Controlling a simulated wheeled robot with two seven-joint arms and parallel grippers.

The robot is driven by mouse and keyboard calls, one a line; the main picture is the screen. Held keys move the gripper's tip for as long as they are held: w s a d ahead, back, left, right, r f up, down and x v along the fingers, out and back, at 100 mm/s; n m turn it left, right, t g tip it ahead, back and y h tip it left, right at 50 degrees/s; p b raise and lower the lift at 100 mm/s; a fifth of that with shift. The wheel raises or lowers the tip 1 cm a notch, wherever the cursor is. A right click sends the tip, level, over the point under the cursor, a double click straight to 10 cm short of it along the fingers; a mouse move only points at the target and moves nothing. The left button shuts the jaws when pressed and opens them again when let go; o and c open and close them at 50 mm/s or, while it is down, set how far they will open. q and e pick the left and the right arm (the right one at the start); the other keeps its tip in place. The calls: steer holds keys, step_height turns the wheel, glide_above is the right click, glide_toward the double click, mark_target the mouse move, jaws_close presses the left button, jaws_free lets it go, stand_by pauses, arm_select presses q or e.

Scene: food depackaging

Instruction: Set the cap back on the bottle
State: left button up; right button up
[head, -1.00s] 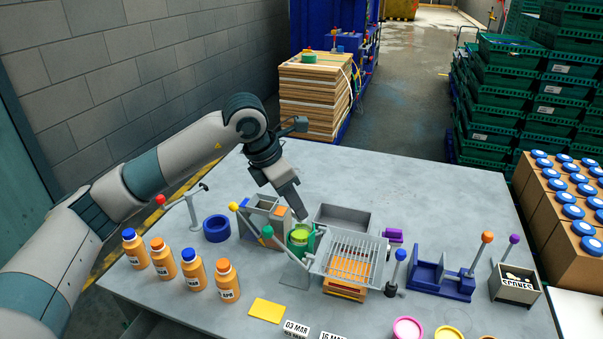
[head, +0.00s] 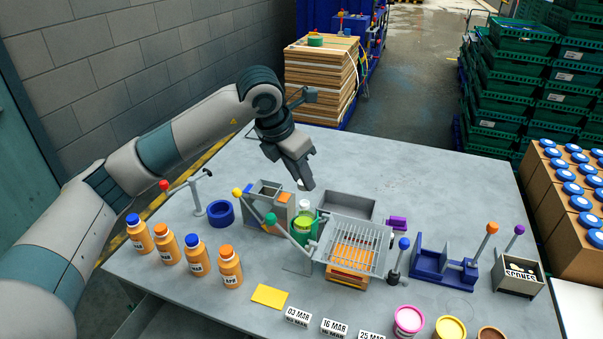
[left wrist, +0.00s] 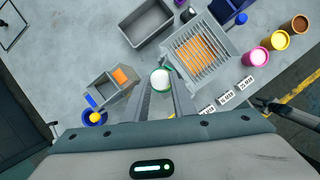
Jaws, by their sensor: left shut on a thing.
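A green bottle (head: 303,228) with a pale top stands upright in a green holder near the middle of the table. My left gripper (head: 302,184) is above it, apart from it, with fingers pointing down. It is shut on a small white cap (head: 301,185), mostly hidden by the fingers. In the left wrist view, a round white top (left wrist: 160,79) shows between the two fingertips (left wrist: 161,82), with green around its edge. I cannot tell there how much is cap and how much bottle. My right gripper is not in view.
Orange bottles (head: 229,268) stand at front left. The back of the table is clear.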

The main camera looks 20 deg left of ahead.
mark_target(299, 186)
arm_select(q)
steer(key=shift+f+b, duration=0.35)
steer(key=shift+f, duration=1.3)
steer(key=shift+f+b, duration=0.4)
steer(key=shift+f, duration=0.1)
steer(key=shift+f+b, duration=0.65)
steer(key=shift+b, duration=0.05)
steer(key=shift+r+b, duration=0.1)
steer(key=shift+b, duration=0.25)
steer(key=shift+f+b, duration=0.2)
steer(key=shift+b, duration=0.35)
steer(key=shift+f+b, duration=0.15)
steer(key=shift+b, duration=0.3)
stand_by(0.5)
stand_by(0.4)
steer(key=o, duration=1.1)
steer(key=shift+o, duration=0.5)
